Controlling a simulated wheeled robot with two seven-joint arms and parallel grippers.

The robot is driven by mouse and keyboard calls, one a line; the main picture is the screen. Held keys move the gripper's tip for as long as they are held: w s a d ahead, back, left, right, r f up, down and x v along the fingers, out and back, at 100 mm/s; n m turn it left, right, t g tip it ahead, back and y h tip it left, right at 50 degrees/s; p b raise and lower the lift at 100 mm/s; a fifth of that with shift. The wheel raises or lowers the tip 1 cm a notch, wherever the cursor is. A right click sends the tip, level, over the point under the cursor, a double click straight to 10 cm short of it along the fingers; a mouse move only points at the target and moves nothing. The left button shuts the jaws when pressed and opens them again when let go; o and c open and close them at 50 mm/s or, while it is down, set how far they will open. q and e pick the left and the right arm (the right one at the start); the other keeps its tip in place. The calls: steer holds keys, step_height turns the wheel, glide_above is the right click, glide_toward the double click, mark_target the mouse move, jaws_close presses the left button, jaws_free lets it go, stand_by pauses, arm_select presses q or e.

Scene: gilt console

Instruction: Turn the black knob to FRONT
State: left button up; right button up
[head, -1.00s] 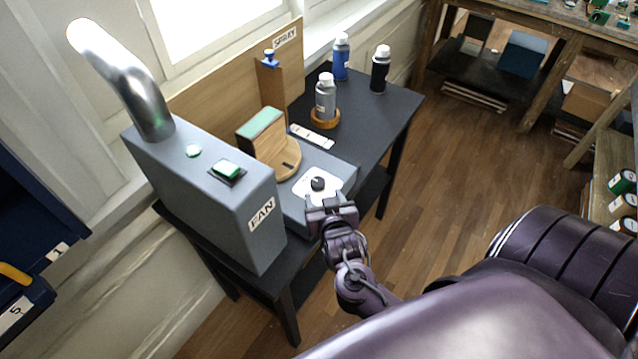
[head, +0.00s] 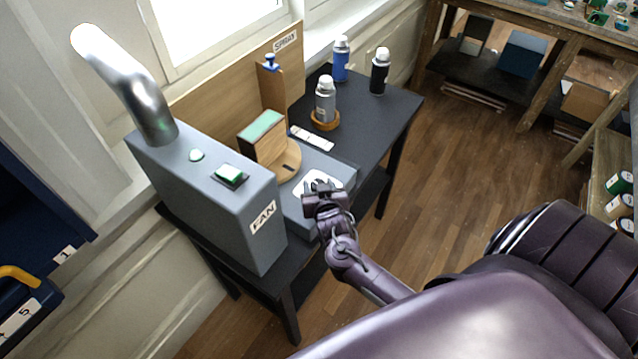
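The black knob sits on a white plate (head: 311,178) on top of a low grey box (head: 343,171). My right gripper (head: 320,186) is over the knob and hides most of it; its fingers point at the plate. I cannot tell whether the fingers touch the knob or how far apart they are. The word FRONT and the knob's pointer cannot be read here. A round wooden base (head: 291,163) on the same grey box carries a wooden block with a green top (head: 262,130). My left gripper is not in view.
A grey FAN box (head: 215,200) with a metal pipe (head: 135,90) stands left of the knob. A grey-white can (head: 325,100) stands on a wooden ring; blue (head: 341,60) and black (head: 379,72) cans stand behind. The dark table (head: 375,125) is clear at its right.

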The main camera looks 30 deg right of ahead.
steer(key=c, duration=0.7)
steer(key=shift+c, duration=0.2)
